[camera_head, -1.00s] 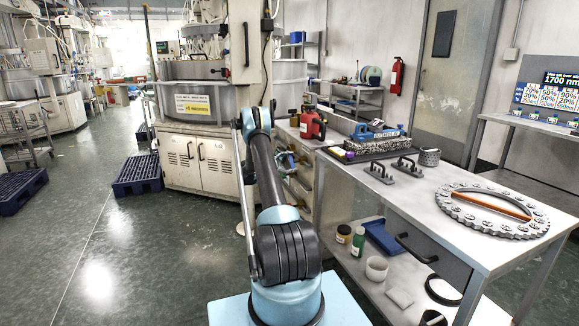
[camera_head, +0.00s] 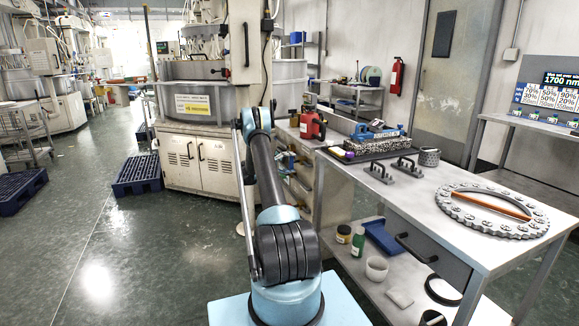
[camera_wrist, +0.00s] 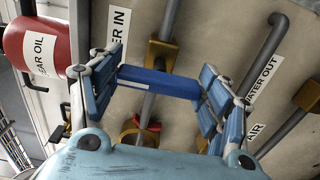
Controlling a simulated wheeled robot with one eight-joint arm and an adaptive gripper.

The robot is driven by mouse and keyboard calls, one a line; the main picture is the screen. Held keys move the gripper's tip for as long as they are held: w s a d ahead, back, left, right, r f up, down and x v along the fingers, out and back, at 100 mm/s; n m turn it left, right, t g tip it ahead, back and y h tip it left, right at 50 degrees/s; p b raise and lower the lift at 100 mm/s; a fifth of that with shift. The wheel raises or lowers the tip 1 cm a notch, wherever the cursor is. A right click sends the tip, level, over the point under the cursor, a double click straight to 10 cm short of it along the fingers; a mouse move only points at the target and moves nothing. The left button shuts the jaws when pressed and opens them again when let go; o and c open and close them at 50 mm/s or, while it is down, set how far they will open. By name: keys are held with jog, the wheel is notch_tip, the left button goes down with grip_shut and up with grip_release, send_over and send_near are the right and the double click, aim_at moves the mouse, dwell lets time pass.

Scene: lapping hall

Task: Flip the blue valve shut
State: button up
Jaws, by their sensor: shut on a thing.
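The blue valve (camera_wrist: 158,82) shows in the wrist view as a flat blue lever lying crosswise over a grey pipe. The label beside it is partly hidden and reads "ER IN" (camera_wrist: 118,32). My gripper (camera_wrist: 160,84) has one finger at each end of the lever and is shut on it. The valve body under the lever is mostly hidden. In the head view my arm reaches toward the side of the cream machine, and the valve cannot be made out there.
In the wrist view a red container (camera_wrist: 38,44) labelled "GEAR OIL" is close on the left. In the head view a workbench (camera_head: 440,215) stands right of my arm; the floor (camera_head: 120,240) at left is open.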

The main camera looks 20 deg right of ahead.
jog(key=shift+f, duration=0.15)
dwell(0.3)
jog(key=o, duration=1.1)
jog(key=shift+c, duration=0.2)
jog(key=a, duration=1.2)
jog(key=shift+s, duration=0.15)
